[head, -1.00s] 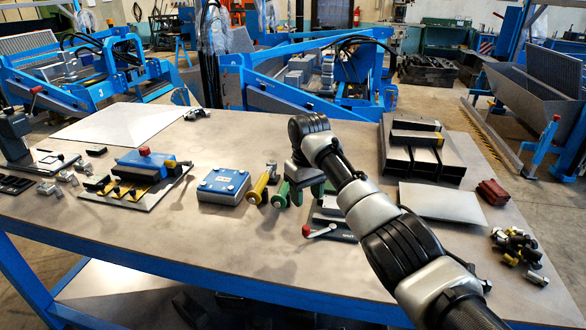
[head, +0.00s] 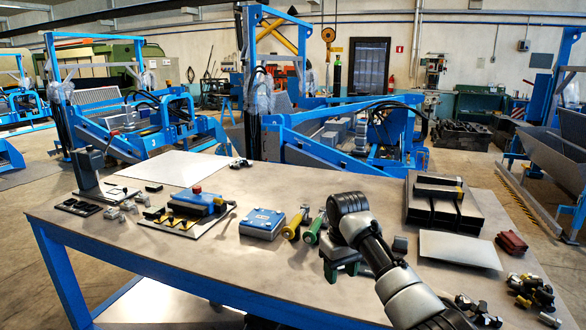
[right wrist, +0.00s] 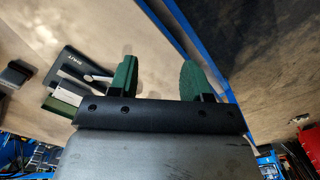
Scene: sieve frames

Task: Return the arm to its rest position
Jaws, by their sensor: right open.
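My right arm (head: 408,290) comes in from the lower right in the head view and is bent over the front part of the workbench. My right gripper (head: 340,265) hangs below its dark wrist, near the bench's front edge. In the right wrist view, the two green fingers of the right gripper (right wrist: 160,68) stand wide apart with nothing between them. Bench surface and the blue front edge show beyond them. My left gripper is in neither view.
The bench (head: 250,268) carries a yellow-handled tool (head: 296,224), a green-handled tool (head: 315,228), a blue box (head: 262,224), a black channelled block (head: 445,205), a grey plate (head: 460,250) and a dark red block (head: 512,242). The left front surface is clear.

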